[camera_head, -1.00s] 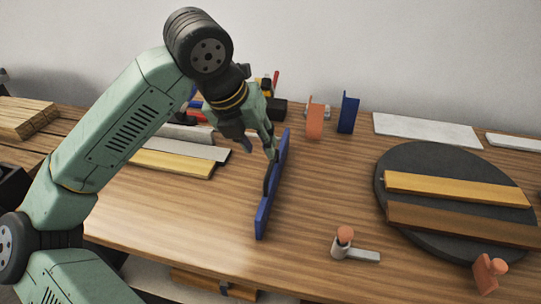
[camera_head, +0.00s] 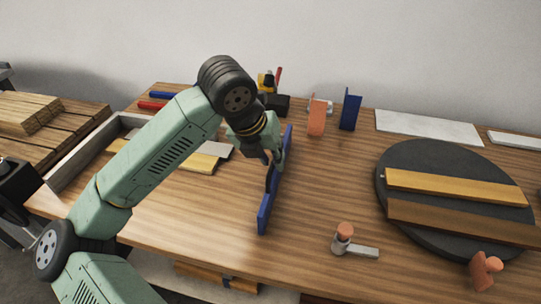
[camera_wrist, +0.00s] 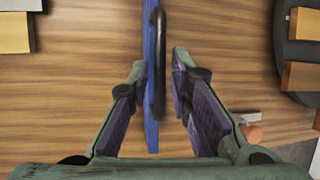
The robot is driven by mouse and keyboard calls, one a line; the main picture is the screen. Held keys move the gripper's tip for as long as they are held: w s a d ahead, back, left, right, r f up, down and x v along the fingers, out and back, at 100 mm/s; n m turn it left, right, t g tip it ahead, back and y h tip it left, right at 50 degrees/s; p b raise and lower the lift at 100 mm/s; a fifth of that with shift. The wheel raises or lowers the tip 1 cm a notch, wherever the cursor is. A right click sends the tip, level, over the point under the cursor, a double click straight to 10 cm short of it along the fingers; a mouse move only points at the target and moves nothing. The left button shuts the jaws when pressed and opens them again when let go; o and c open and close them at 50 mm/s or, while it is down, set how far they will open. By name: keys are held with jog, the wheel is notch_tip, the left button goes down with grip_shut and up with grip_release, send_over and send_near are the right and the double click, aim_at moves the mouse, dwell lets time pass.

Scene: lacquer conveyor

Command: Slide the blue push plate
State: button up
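The blue push plate (camera_head: 266,213) stands upright on edge on the wooden table, running from near the front toward the back. A black handle (camera_wrist: 161,60) is on its right side in the wrist view, where the plate (camera_wrist: 150,105) shows as a thin blue strip. My gripper (camera_head: 273,160) is low at the plate's far half. In the wrist view my gripper (camera_wrist: 159,68) has its fingers apart, one left of the plate and one right of the handle. Whether either finger touches is hard to tell.
A dark round disc (camera_head: 410,155) bearing two wooden bars lies to the right. A grey clamp with an orange knob (camera_head: 344,232) stands front right of the plate. An orange bracket (camera_head: 316,118) and blue bracket (camera_head: 349,110) stand behind. Pale boards (camera_head: 203,162) lie left.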

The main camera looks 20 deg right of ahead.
grip_shut()
dwell(0.4)
jog(key=w+a+b, duration=0.6)
jog(key=w+a, duration=0.5)
jog(key=a, duration=0.5)
jog(key=shift+w+a+b, duration=0.15)
jog(key=shift+a+b, duration=0.2)
jog(key=shift+b, duration=0.05)
jog(key=shift+o, duration=1.7)
grip_release()
